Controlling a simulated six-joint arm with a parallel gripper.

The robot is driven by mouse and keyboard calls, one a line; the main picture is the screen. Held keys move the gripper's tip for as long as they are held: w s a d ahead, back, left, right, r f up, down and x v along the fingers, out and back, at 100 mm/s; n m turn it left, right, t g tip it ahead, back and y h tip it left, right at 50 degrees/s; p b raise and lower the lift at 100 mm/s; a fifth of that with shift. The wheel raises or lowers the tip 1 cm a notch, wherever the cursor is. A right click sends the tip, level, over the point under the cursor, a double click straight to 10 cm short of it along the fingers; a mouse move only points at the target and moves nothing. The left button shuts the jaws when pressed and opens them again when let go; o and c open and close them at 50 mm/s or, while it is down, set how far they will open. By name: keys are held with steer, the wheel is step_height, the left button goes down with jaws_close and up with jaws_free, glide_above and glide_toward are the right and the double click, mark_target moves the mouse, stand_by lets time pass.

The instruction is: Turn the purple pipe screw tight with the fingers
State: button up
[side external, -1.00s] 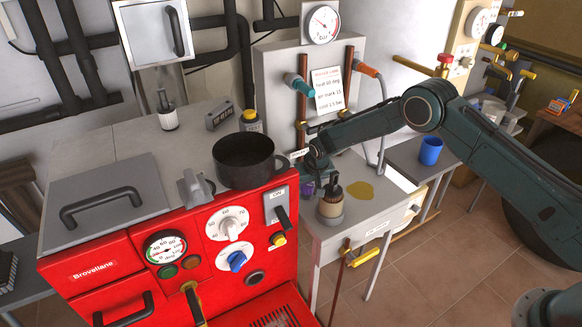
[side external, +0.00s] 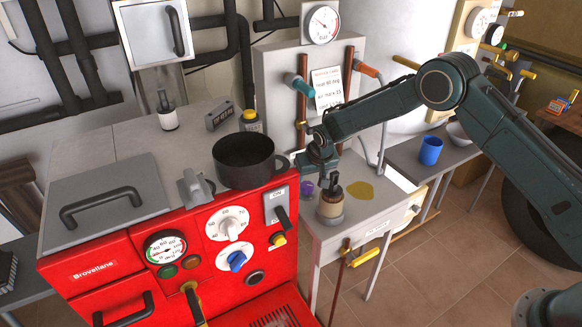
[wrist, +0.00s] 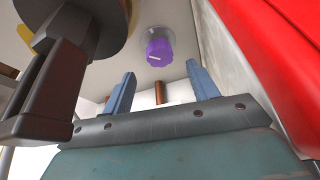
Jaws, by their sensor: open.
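The purple pipe screw (wrist: 158,50) shows in the wrist view as a ribbed purple knob with a pale line, on a light grey round fitting. It lies ahead of my gripper (wrist: 162,88), whose two blue fingers stand apart, open and empty. The screw appears between the finger directions, beyond the tips, with no visible contact. In the side view the purple screw (side external: 307,188) is small, at the left part of the grey table, just below my wrist. My fingertips are hard to make out there.
A tan canister with a dark handle (side external: 330,204) stands close right of the screw; its dark handle looms at left in the wrist view (wrist: 50,90). The red boiler (side external: 200,285) borders the left side. A yellow patch (side external: 361,190) and a blue cup (side external: 430,150) lie farther right.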

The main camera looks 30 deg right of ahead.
mark_target(308, 185)
steer(key=v, duration=0.8)
steer(key=shift+r, duration=0.35)
steer(key=w+d+n+g+y, duration=0.2)
steer(key=d+n+y, duration=0.2)
steer(key=n, duration=1)
steer(key=shift+w+d+f+y, duration=0.2)
steer(key=shift+w+d+y, duration=0.2)
steer(key=shift+d, duration=0.7)
steer(key=shift+f, duration=0.1)
steer(key=shift+x, duration=6.8)
steer(key=shift+s, duration=0.2)
